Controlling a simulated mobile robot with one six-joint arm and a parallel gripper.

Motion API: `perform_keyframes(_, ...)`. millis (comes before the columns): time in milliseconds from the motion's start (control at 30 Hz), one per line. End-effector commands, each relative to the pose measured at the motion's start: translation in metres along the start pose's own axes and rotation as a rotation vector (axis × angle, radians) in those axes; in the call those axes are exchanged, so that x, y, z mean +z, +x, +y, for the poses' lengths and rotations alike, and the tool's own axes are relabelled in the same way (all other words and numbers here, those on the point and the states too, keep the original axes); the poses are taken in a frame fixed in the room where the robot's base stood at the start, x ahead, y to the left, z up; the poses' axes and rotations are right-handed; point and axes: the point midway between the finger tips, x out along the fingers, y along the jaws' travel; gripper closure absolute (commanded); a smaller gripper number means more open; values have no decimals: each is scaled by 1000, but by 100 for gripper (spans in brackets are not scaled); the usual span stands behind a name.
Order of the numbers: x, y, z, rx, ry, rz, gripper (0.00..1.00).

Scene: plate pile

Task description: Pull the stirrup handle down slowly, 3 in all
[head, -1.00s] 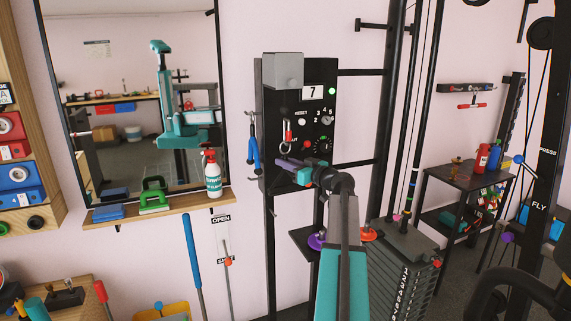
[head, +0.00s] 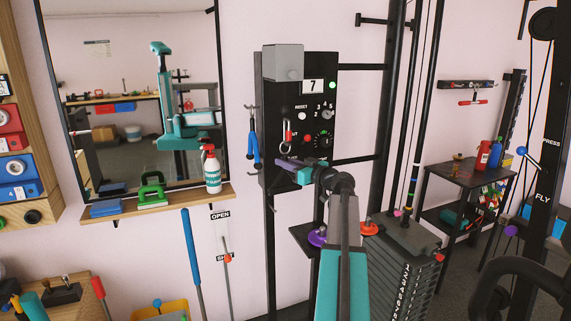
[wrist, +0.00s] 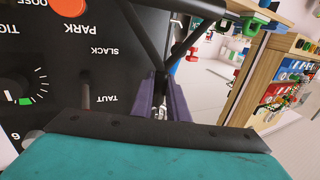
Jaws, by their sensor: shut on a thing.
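My gripper (head: 284,162) is in front of the lower left of a black control panel (head: 270,100). Its purple fingers point left and also show in the wrist view (wrist: 161,98), closed around a narrow dark part. This is the stirrup handle, whose pale metal loop (head: 286,148) hangs just above the fingers under a red piece. The gripped bar itself is mostly hidden by the fingers. The panel display (head: 313,86) reads 7, and a green lamp (head: 332,85) is lit beside it.
A blue-handled tool (head: 253,145) hangs left of the panel. A shelf (head: 160,203) holds a spray bottle (head: 212,170) and a green block. Black posts and a weight stack (head: 400,262) stand close on the right, with a dark side table (head: 460,178) beyond.

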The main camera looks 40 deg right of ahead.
Motion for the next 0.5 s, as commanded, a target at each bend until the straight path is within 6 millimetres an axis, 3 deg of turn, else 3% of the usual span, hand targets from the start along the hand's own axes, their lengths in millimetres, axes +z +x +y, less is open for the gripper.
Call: perform_keyframes(500,28,1,-1,-2,-2,-7,100)
